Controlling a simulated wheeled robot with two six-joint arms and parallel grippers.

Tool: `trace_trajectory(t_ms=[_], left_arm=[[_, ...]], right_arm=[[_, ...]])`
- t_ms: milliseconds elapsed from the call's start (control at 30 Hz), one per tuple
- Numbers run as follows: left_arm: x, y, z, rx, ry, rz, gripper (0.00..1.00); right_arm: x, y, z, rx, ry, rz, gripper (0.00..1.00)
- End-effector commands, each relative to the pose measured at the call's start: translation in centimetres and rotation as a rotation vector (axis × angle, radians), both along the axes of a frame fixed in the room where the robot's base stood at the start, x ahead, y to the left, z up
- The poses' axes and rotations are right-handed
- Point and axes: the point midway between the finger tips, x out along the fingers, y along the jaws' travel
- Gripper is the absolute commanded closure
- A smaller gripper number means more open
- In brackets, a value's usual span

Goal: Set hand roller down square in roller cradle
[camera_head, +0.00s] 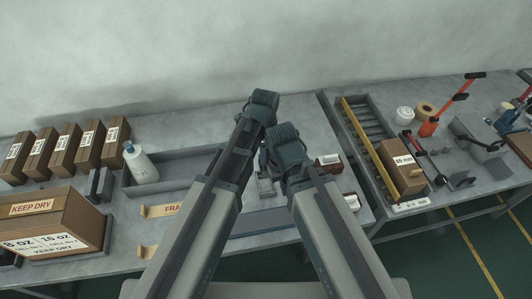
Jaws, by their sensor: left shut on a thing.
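My left gripper (264,164) shows only in part, low in the narrow gap between my two raised arms, over the middle of the bench. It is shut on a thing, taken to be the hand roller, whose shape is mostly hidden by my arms. I cannot make out the roller cradle for sure; a small grey metal piece (266,187) shows just below the gripper. Whether they touch I cannot tell. My right gripper is hidden behind my right arm.
Several brown cartons (67,143) and a large box (55,222) stand at left. At right are a roller conveyor (366,118) with a carton (402,167), tape rolls (425,108) and orange-handled tools (429,128).

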Motion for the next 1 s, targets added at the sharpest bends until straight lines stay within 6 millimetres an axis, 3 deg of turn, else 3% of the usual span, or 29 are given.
trace_trajectory(t_ms=[367, 1000], left_arm=[[0.0, 0.0, -1.4, 0.0, 0.0, 0.0, 1.0], [0.0, 0.0, -6.2, 0.0, 0.0, 0.0, 1.0]], right_arm=[[0.0, 0.0, -1.4, 0.0, 0.0, -0.001, 1.0], [0.0, 0.0, -6.2, 0.0, 0.0, -0.001, 1.0]])
